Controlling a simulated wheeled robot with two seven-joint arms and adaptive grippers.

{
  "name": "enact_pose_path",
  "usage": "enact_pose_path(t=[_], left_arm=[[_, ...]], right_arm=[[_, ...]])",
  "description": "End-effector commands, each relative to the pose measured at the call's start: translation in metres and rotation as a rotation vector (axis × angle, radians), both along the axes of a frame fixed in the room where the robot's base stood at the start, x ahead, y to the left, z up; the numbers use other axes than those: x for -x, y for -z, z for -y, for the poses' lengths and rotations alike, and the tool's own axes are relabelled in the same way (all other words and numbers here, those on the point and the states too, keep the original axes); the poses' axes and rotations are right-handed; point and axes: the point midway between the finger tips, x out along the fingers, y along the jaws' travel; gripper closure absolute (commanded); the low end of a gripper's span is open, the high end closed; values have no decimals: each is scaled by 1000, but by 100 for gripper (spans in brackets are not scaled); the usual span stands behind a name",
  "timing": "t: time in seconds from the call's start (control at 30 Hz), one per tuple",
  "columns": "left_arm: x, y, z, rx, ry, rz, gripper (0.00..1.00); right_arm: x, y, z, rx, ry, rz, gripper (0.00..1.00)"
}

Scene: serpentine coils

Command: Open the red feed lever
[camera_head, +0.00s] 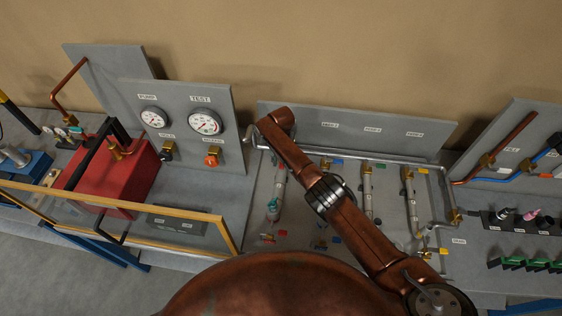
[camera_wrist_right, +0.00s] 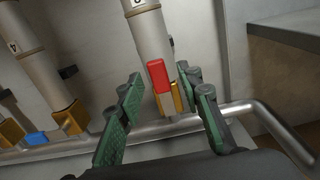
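The red lever (camera_wrist_right: 157,76) shows in the right wrist view on a brass valve (camera_wrist_right: 180,93) at the end of a pale tube (camera_wrist_right: 148,35). My right gripper (camera_wrist_right: 166,84) is open. Its two green-padded fingers stand on either side of the lever and valve, with visible gaps in this view; I see no clear contact. In the head view my right arm reaches over the coil rack to its upper left, and its gripper and this lever cannot be made out. A red tab (camera_head: 281,233) shows at the lower end of the leftmost tube. My left gripper is not in view.
A blue lever (camera_wrist_right: 36,138) and another brass valve (camera_wrist_right: 72,119) stand left. The head view shows a gauge panel (camera_head: 184,92), a red box (camera_head: 130,172) and a yellow-framed glass guard (camera_head: 226,236).

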Motion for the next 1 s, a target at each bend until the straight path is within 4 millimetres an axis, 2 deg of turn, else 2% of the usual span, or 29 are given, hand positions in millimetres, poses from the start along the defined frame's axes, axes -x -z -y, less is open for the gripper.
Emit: enact_pose_path(t=[0.17,0.4,0.6,0.8,1.0], left_arm=[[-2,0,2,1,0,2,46],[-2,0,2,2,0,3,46],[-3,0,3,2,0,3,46],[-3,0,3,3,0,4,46],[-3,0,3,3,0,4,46]], right_arm=[[-1,-17,-1,-3,-1,3,67],[-1,-69,-1,-3,0,5,67],[-1,-103,-1,-2,0,4,67],[-1,-118,0,0,0,2,67],[-1,-119,0,0,1,2,67]])
